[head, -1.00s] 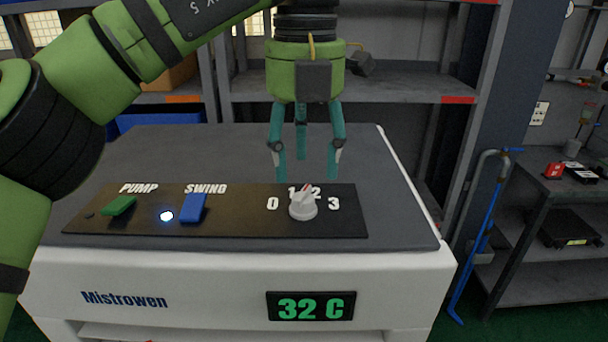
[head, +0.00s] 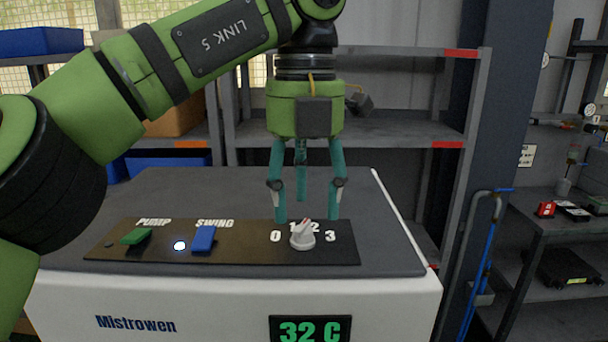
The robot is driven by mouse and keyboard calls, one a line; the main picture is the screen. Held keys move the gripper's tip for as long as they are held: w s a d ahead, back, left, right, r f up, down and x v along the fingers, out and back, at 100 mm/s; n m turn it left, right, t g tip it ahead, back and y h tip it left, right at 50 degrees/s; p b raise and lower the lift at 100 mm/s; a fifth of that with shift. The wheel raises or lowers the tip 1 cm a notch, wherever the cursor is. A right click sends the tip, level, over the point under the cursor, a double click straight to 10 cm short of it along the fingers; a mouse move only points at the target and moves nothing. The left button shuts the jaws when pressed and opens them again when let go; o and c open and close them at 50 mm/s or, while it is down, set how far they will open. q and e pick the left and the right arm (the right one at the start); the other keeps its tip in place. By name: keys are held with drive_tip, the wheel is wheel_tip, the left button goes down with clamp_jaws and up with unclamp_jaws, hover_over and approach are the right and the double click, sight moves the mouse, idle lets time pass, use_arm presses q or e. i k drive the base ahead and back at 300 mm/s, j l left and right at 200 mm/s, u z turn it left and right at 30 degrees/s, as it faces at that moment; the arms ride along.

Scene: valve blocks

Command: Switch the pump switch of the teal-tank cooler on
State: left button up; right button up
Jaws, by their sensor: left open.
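The cooler (head: 75,295) is a white box with a dark grey top, the name Mistrowen and a green 32 C display (head: 309,330). No teal tank shows. On its black panel (head: 250,252) the green pump switch (head: 137,236) sits at the left, with an unlit dark lamp (head: 109,244) beside it. The blue swing switch (head: 204,238) has a lit lamp (head: 180,245) beside it. A grey knob (head: 302,236) points between 1 and 2. My left gripper (head: 308,212) is open and empty, fingers down, above and behind the knob. My right gripper is out of view.
Grey metal shelving (head: 400,133) stands behind the cooler. The cooler's grey top behind the panel is clear.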

sight(138, 234)
drive_tip(key=k, duration=1.25)
